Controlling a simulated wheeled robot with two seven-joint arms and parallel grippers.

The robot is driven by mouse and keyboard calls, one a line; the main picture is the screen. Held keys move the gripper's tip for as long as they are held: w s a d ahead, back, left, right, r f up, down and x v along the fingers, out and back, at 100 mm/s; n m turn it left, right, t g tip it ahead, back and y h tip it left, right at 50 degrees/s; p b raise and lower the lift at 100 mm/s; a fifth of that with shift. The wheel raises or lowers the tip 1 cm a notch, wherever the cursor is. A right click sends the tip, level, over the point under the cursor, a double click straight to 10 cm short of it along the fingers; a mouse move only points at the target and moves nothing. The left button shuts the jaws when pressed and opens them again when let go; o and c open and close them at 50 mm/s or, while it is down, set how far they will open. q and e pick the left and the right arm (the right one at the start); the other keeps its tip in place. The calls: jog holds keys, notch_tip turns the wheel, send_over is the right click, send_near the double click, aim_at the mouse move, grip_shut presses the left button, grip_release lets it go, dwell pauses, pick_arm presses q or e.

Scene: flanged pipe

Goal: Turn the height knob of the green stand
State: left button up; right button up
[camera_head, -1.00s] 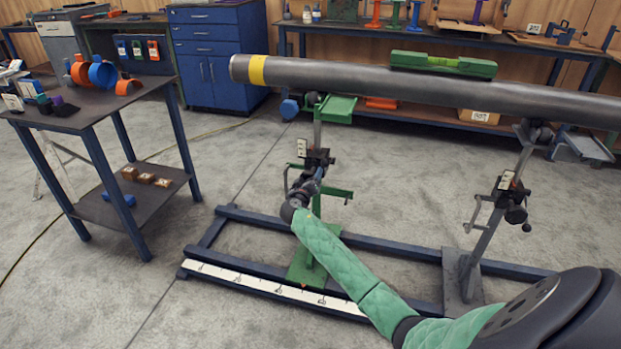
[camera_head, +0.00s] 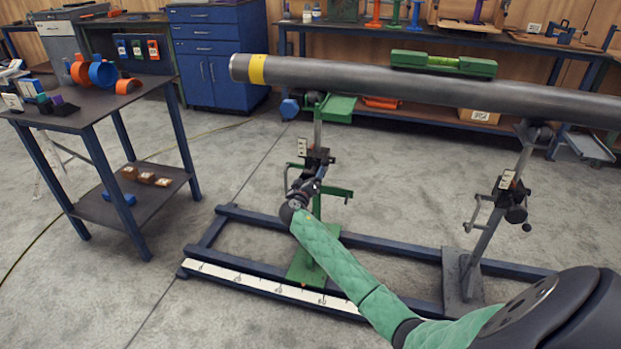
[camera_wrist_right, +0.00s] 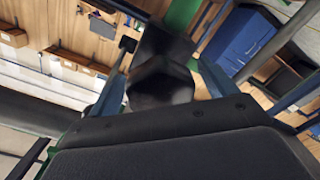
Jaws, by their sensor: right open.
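The green stand (camera_head: 304,264) is at the centre of the head view. It has a green foot, a grey post and a green crossbar, and holds up the pipe's left part. My right gripper (camera_head: 312,184) is at the stand's mid-height, by its dark clamp block (camera_head: 318,158). In the right wrist view a black faceted knob (camera_wrist_right: 162,78) shows between the two blue-grey fingers of my open right gripper (camera_wrist_right: 165,90). I cannot tell whether either finger touches it. In the head view my wrist hides most of this spot. My left gripper is out of view.
The grey pipe (camera_head: 340,78) with a yellow band lies across both stands, a green level (camera_head: 443,63) on top. A second, grey stand (camera_head: 483,245) is to the right. A blue floor frame (camera_head: 385,246) runs under both. A side table (camera_head: 105,97) stands left.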

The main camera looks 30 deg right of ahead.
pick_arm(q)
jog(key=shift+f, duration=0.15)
pick_arm(e)
jog(key=v, duration=0.7)
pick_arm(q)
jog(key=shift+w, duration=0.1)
